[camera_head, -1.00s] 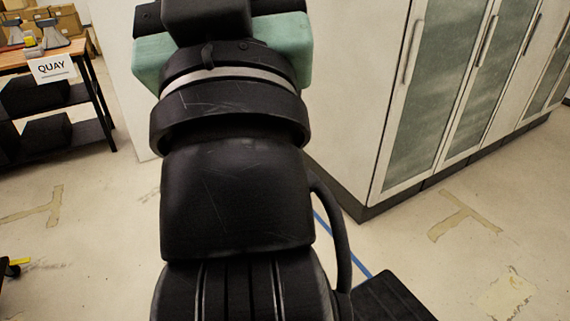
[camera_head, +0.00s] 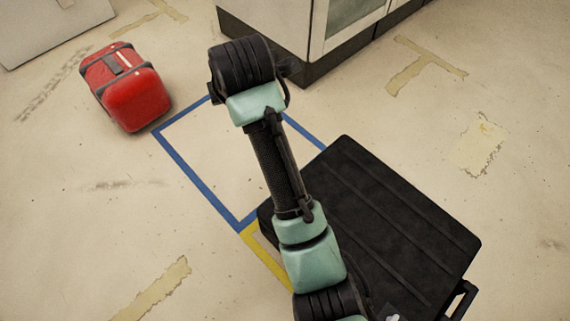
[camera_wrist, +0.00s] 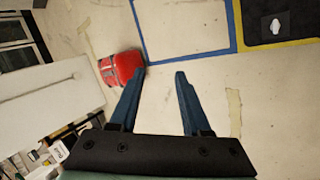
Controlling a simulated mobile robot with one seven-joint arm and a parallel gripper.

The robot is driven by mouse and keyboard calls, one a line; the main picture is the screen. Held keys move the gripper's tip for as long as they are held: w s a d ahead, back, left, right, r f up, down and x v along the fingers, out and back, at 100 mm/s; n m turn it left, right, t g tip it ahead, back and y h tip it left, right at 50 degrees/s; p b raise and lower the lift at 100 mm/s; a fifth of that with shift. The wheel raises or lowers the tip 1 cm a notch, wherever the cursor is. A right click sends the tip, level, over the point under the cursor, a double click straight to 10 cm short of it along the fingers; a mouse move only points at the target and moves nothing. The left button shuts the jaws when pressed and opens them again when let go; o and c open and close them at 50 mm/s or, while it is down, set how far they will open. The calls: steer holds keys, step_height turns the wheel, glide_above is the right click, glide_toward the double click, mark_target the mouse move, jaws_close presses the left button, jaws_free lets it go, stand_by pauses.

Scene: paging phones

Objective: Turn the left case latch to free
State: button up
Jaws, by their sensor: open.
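A black case (camera_head: 385,225) with a ribbed lid lies on the floor at the lower right of the head view. A dark handle (camera_head: 460,300) shows at its right end. A small pale mark (camera_head: 393,317) on a dark plate shows at the bottom edge; I cannot tell whether it is a latch. In the wrist view a dark surface (camera_wrist: 252,36), likely the case, bears a small pale fitting (camera_wrist: 277,26) at the upper right. My gripper (camera_wrist: 159,72) is open and empty, pointing at bare floor away from the case. The left latch cannot be clearly made out.
A red box (camera_head: 135,95) with dark straps stands on the floor at the upper left. Blue tape (camera_head: 190,180) outlines a floor area beside the case, with yellow tape (camera_head: 265,258) adjoining. A cabinet (camera_head: 310,35) stands at the back.

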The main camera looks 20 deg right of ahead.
steer(key=s+d+f+n+g+b, duration=0.1)
steer(key=f+b, duration=0.5)
steer(key=f, duration=0.7)
steer(key=s+d+f+n+g+b, duration=0.2)
steer(key=s+f+g+b, duration=0.2)
steer(key=f, duration=0.9)
steer(key=s+d+f+n+g+b, duration=0.2)
steer(key=s+f+b, duration=0.4)
steer(key=f+b, duration=0.3)
steer(key=shift+s+d+f+b, duration=0.1)
steer(key=shift+d+f+b, duration=0.1)
steer(key=shift+f, duration=0.85)
steer(key=shift+s+d+f+b, duration=0.1)
steer(key=shift+f+b, duration=0.05)
steer(key=shift+f, duration=0.9)
steer(key=shift+c, duration=0.3)
jaws_close()
